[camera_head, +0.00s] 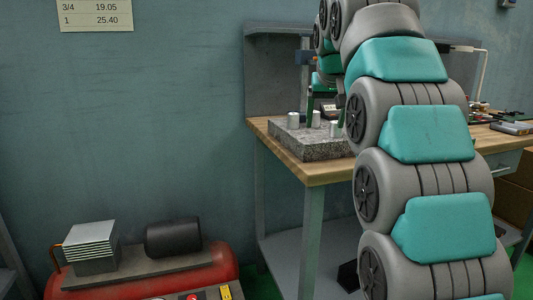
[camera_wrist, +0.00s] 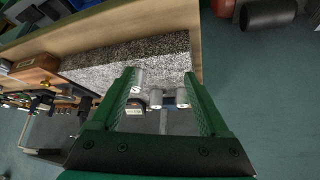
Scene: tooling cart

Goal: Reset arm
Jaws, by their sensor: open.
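My gripper (camera_wrist: 160,100) shows in the wrist view as two green fingers spread apart, with nothing held between them. In that view a speckled granite block (camera_wrist: 115,62) lies beyond the fingers on the wooden bench. Small metal cylinders (camera_wrist: 182,98) show between and beside the fingertips, apart from any grip as far as I can tell. In the head view my arm rises at the right and bends over the bench. The granite block (camera_head: 310,147) shows there with several metal cylinders (camera_head: 293,120) upright on it. My arm hides part of the block and most of the gripper.
The wooden workbench (camera_head: 290,160) has a grey back panel (camera_head: 275,75). Small tools lie at its right end. A red compressor (camera_head: 150,285) stands on the floor at lower left. Cardboard boxes (camera_head: 513,200) stand at the right. A wall chart (camera_head: 95,14) hangs at upper left.

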